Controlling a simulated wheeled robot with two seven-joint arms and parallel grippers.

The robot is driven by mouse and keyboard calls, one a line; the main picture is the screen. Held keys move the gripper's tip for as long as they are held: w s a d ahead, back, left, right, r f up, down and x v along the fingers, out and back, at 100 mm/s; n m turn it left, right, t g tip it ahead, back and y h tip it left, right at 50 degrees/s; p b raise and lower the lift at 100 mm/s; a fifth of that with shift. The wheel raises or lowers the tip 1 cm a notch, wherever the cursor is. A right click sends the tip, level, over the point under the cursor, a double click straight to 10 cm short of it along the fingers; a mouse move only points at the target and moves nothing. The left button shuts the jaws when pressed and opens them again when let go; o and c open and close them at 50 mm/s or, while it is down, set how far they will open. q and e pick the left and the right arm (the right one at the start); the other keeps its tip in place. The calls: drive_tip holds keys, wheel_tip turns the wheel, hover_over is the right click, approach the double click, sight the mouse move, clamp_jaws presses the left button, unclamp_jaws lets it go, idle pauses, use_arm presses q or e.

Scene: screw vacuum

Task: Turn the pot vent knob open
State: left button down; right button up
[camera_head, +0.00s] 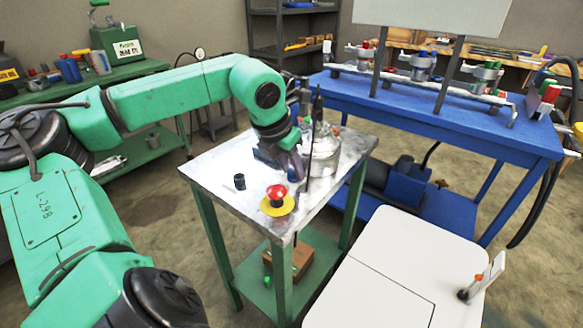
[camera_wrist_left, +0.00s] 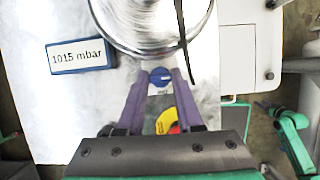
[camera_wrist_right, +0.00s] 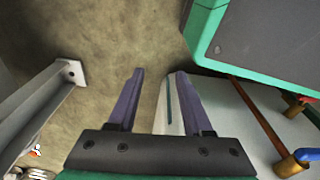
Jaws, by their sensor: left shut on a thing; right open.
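The metal pot (camera_head: 323,158) stands on the small metal-topped table; its round rim also shows at the top of the left wrist view (camera_wrist_left: 150,45). The blue vent knob (camera_wrist_left: 160,77) sits just beside the pot. My left gripper (camera_wrist_left: 161,82) is shut on the knob, with one purple finger on each side of it. In the head view my left gripper (camera_head: 294,168) is at the pot's near left side, and it hides most of the knob. My right gripper (camera_wrist_right: 164,80) is open and empty, over the floor and a pale surface.
A red emergency button on a yellow base (camera_head: 277,202) stands near the table's front edge. A small black cylinder (camera_head: 239,182) is left of it. A display reading 1015 mbar (camera_wrist_left: 81,56) lies left of the pot. A blue workbench (camera_head: 440,110) stands behind.

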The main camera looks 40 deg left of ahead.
use_arm(q)
drive_tip(key=c, duration=0.8)
unclamp_jaws()
drive_tip(key=shift+c, duration=0.2)
drive_tip(key=shift+r, duration=0.1)
drive_tip(key=shift+s+r, duration=0.1)
drive_tip(key=shift+r, duration=0.25)
drive_tip(key=p+v, duration=0.1)
drive_tip(key=v, duration=1.2)
drive_tip(key=shift+s+r+p, duration=0.2)
drive_tip(key=shift+r+p, duration=0.1)
drive_tip(key=shift+p, duration=0.05)
use_arm(e)
drive_tip(key=s+f, duration=0.1)
drive_tip(key=s, duration=0.1)
drive_tip(key=shift+s+d+f, duration=0.4)
use_arm(q)
drive_tip(key=shift+d, duration=0.1)
use_arm(e)
drive_tip(key=shift+s, duration=0.1)
